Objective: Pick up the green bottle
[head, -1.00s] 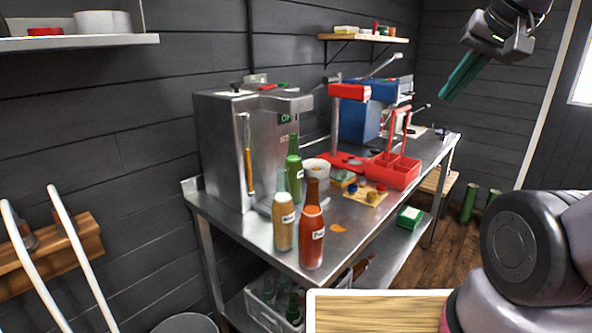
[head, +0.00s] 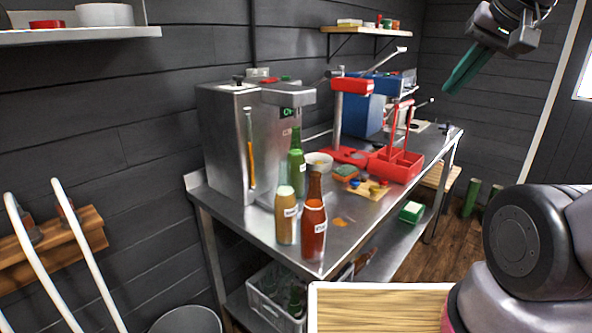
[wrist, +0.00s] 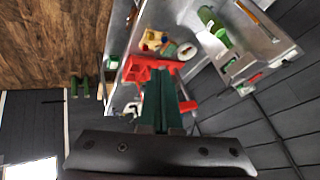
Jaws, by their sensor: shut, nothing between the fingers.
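The green bottle (head: 296,164) stands upright on the steel table, behind a tan bottle (head: 286,216) and a red-orange bottle (head: 313,226) that stand near the table's front end. These two partly hide its lower part. It also shows in the wrist view (wrist: 207,17) near the top. My gripper (head: 452,90) is high at the upper right of the head view, well apart from all the bottles. Its green fingers are together and empty. In the wrist view my gripper (wrist: 161,72) points toward the red carrier.
A steel machine (head: 226,145) stands behind the bottles at left. A red carrier (head: 396,166), a white bowl (head: 318,163) and a small board with caps (head: 369,188) stand farther along the steel table (head: 262,236). A wooden surface (head: 380,308) is in front. A crate (head: 262,299) holds bottles below.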

